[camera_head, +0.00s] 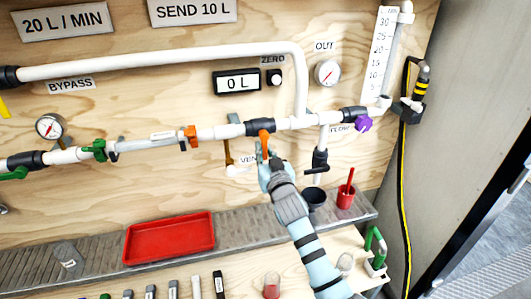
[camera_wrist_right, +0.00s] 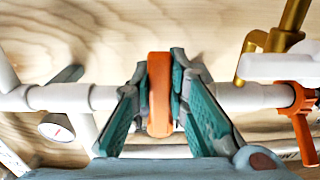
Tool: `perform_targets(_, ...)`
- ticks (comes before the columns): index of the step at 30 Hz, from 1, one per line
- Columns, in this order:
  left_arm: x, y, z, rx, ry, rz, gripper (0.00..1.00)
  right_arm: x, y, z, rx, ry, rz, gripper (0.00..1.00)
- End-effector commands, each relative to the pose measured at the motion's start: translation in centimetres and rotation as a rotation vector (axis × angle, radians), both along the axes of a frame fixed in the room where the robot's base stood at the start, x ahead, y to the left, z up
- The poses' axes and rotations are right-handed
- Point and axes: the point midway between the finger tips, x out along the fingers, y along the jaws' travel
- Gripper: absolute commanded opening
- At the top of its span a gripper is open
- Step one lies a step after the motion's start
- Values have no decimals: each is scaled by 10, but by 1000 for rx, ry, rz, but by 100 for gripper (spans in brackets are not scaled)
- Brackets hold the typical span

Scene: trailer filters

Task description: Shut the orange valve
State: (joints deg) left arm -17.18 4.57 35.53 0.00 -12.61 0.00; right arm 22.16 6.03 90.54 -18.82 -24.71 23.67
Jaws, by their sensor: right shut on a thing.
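The orange valve handle (camera_head: 264,138) is on the white pipe run, below and left of the ZERO button. It points down, across the line of the pipe. My right gripper (camera_head: 265,160) reaches up to it from below. In the right wrist view, the orange handle (camera_wrist_right: 160,95) stands between the two teal fingers of my right gripper (camera_wrist_right: 161,90), which are shut on it, with the pipe running sideways behind. My left gripper is not in view.
An orange fitting (camera_head: 191,138) sits further left on the pipe. A brass vent valve (camera_head: 228,153) hangs close left of my gripper. A black-handled valve (camera_head: 319,160) and a purple knob (camera_head: 364,124) are to the right. The display (camera_head: 236,82) reads 0 L. A red tray (camera_head: 170,238) lies below.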

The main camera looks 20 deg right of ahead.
Motion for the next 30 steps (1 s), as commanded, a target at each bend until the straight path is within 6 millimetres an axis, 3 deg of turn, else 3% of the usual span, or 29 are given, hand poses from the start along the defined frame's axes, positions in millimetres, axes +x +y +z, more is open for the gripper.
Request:
perform_targets(2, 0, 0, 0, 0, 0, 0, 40, 0, 1, -3, 7, 7, 1, 0)
perform_targets(3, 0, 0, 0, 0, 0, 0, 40, 0, 1, -3, 7, 7, 1, 16)
perform_targets(7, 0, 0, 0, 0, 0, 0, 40, 0, 0, -2, 5, 5, 0, 36)
perform_targets(17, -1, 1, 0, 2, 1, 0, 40, -3, 0, -1, 2, 2, -1, 36)
perform_targets(20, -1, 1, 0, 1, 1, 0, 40, -17, 3, -2, 1, 2, 0, 36)
perform_targets(30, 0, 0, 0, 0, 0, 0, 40, -103, 19, -2, 4, 3, 0, 36)
